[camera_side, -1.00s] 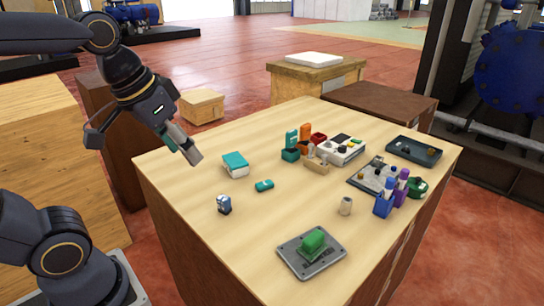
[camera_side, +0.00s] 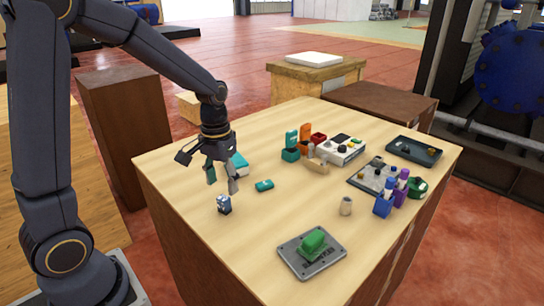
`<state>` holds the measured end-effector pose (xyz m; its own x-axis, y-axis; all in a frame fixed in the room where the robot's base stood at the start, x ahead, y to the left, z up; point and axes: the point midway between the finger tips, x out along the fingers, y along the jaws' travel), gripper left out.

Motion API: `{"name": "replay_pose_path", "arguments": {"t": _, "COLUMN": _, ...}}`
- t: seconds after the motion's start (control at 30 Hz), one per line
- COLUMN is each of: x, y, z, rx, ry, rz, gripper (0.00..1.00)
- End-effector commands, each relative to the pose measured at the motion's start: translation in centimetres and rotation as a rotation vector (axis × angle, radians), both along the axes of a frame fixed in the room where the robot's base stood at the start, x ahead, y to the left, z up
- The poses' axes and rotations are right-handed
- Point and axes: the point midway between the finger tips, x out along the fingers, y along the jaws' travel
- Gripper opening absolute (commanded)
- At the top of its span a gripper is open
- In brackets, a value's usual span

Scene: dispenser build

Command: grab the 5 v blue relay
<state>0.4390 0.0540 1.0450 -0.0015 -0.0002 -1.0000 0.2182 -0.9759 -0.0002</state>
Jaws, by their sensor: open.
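A small blue block with a pale face (camera_side: 224,205), which looks like the blue relay, stands on the near left part of the wooden table (camera_side: 290,210). Any voltage marking is too small to read. My gripper (camera_side: 222,186) points down with its fingers apart and empty. It hangs above and just behind the blue block, apart from it as far as I can tell. A teal and white box (camera_side: 240,163) is partly hidden behind my gripper.
A teal piece (camera_side: 264,185) lies right of my gripper. A grey plate with a green block (camera_side: 298,262) is at the near edge. Teal (camera_side: 290,150) and orange bins, a white device (camera_side: 343,150), a dark tray (camera_side: 414,151) and blue and purple bottles (camera_side: 384,202) stand farther right.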

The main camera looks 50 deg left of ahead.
Motion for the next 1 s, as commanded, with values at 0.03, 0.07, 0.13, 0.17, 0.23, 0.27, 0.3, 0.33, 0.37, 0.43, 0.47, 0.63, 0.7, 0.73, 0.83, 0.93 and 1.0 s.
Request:
{"name": "replay_pose_path", "arguments": {"t": 0.03, "x": 0.0, "y": 0.0, "z": -0.9, "rx": -0.001, "ry": 0.004, "rz": 0.000, "gripper": 0.60}}
{"name": "replay_pose_path", "arguments": {"t": 0.07, "x": 0.0, "y": 0.0, "z": -1.3, "rx": 0.000, "ry": 0.002, "rz": 0.000, "gripper": 0.60}}
{"name": "replay_pose_path", "arguments": {"t": 0.13, "x": 0.0, "y": 0.0, "z": -1.9, "rx": 0.000, "ry": 0.001, "rz": 0.000, "gripper": 0.60}}
{"name": "replay_pose_path", "arguments": {"t": 0.17, "x": 0.0, "y": 0.0, "z": -2.1, "rx": 0.000, "ry": 0.001, "rz": 0.000, "gripper": 0.60}}
{"name": "replay_pose_path", "arguments": {"t": 0.23, "x": 0.0, "y": 0.0, "z": -2.5, "rx": 0.000, "ry": 0.001, "rz": 0.000, "gripper": 0.60}}
{"name": "replay_pose_path", "arguments": {"t": 0.27, "x": 0.0, "y": 0.1, "z": -2.7, "rx": 0.000, "ry": 0.000, "rz": 0.000, "gripper": 0.60}}
{"name": "replay_pose_path", "arguments": {"t": 0.3, "x": 0.0, "y": 0.2, "z": -3.2, "rx": 0.000, "ry": 0.002, "rz": 0.001, "gripper": 0.60}}
{"name": "replay_pose_path", "arguments": {"t": 0.33, "x": 0.0, "y": 0.2, "z": -3.6, "rx": -0.001, "ry": 0.003, "rz": 0.001, "gripper": 0.60}}
{"name": "replay_pose_path", "arguments": {"t": 0.37, "x": 0.0, "y": 0.3, "z": -4.1, "rx": -0.001, "ry": 0.003, "rz": 0.002, "gripper": 0.60}}
{"name": "replay_pose_path", "arguments": {"t": 0.43, "x": 0.0, "y": 0.6, "z": -5.3, "rx": -0.001, "ry": 0.004, "rz": 0.002, "gripper": 0.60}}
{"name": "replay_pose_path", "arguments": {"t": 0.47, "x": 0.0, "y": 0.6, "z": -5.8, "rx": -0.001, "ry": 0.003, "rz": 0.001, "gripper": 0.60}}
{"name": "replay_pose_path", "arguments": {"t": 0.63, "x": 0.1, "y": 0.6, "z": -7.4, "rx": 0.000, "ry": 0.000, "rz": 0.000, "gripper": 0.60}}
{"name": "replay_pose_path", "arguments": {"t": 0.7, "x": 0.2, "y": 0.6, "z": -7.5, "rx": 0.000, "ry": -0.002, "rz": 0.000, "gripper": 0.60}}
{"name": "replay_pose_path", "arguments": {"t": 0.73, "x": 0.2, "y": 0.6, "z": -7.5, "rx": 0.000, "ry": -0.002, "rz": 0.000, "gripper": 0.60}}
{"name": "replay_pose_path", "arguments": {"t": 0.83, "x": 0.2, "y": 0.6, "z": -7.5, "rx": 0.000, "ry": -0.002, "rz": 0.000, "gripper": 0.60}}
{"name": "replay_pose_path", "arguments": {"t": 0.93, "x": 0.2, "y": 0.6, "z": -7.5, "rx": 0.000, "ry": -0.002, "rz": 0.000, "gripper": 0.53}}
{"name": "replay_pose_path", "arguments": {"t": 1.0, "x": 0.2, "y": 0.6, "z": -7.5, "rx": 0.000, "ry": -0.002, "rz": 0.000, "gripper": 0.46}}
